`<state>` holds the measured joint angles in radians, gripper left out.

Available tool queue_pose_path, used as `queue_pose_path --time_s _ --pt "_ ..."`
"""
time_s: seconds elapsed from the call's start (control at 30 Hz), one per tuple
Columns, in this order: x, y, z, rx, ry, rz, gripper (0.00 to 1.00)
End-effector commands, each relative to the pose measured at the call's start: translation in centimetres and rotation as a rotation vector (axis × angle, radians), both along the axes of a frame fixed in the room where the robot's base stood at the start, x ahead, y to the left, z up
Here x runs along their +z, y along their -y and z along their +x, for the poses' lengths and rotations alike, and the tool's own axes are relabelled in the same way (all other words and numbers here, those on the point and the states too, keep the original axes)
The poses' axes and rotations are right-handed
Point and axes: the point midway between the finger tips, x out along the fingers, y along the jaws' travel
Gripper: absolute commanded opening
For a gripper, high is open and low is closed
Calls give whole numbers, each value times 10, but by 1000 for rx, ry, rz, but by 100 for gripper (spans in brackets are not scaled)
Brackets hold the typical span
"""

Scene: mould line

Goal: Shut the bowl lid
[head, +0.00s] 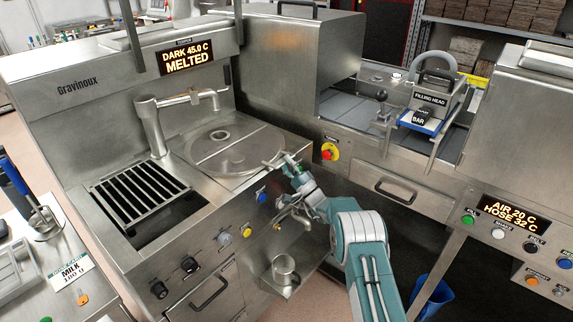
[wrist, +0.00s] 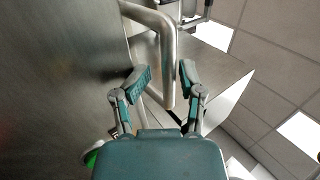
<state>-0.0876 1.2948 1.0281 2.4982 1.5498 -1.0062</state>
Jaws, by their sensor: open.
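The bowl lid (head: 236,157) is a round steel disc with a straight seam across it and a small round fitting behind the seam. It appears to lie flat over the bowl in the steel worktop; the bowl's inside is hidden. My gripper (head: 279,163) is open at the lid's right front edge, low over the worktop. Whether it touches the lid is unclear. In the wrist view my gripper (wrist: 167,78) has its fingers apart, with a bent steel pipe (wrist: 168,55) showing between them; nothing is clearly held.
A spout (head: 185,100) stands behind the lid's left side, and a slotted grate (head: 138,190) lies left of it. Front knobs include a blue one (head: 261,197). A cup (head: 284,268) sits on a low shelf. A steel hood (head: 295,55) stands behind right.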

Motion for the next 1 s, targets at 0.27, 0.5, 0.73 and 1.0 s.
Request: queue_pose_path --time_s 0.27,0.5,0.73,1.0 --pt "-3 3 -3 0 1 -1 51" --pt "-24 27 -20 -1 -3 0 51" --pt "-42 46 -35 0 -2 -1 51" --pt "-47 51 -40 0 0 0 51"
